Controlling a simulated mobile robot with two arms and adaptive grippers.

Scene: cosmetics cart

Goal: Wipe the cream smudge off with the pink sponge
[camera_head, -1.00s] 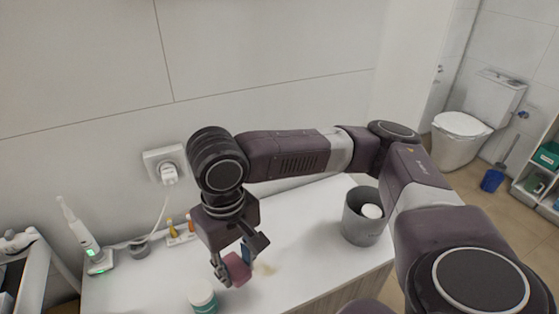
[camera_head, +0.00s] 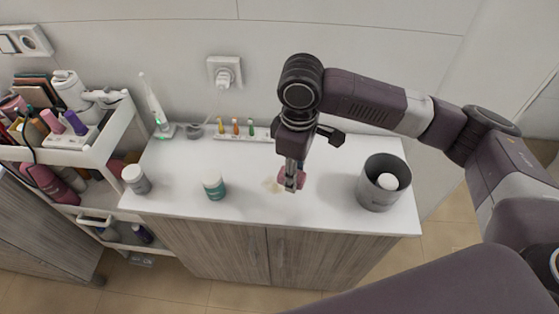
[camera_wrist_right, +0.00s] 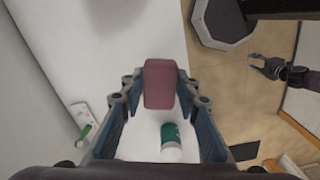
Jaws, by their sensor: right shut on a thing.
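The pink sponge (camera_head: 287,184) is held between the fingers of my right gripper (camera_head: 293,176), just right of the smudge, low over the white counter. Whether it touches the surface is hard to tell. The cream smudge (camera_head: 270,184) is a pale yellowish patch on the counter, directly left of the sponge. In the right wrist view the sponge (camera_wrist_right: 159,84) sits between the two fingertips. What looks like my left gripper (camera_wrist_right: 257,62) is small at the right of that view, too small to read its jaws.
A green jar with white lid (camera_head: 214,187) and a white-lidded grey jar (camera_head: 136,180) stand to the left. A grey bin (camera_head: 384,183) with a white item is at right. Small colored bottles (camera_head: 236,128) and an electric toothbrush (camera_head: 155,107) stand along the wall. A loaded cart (camera_head: 95,155) is far left.

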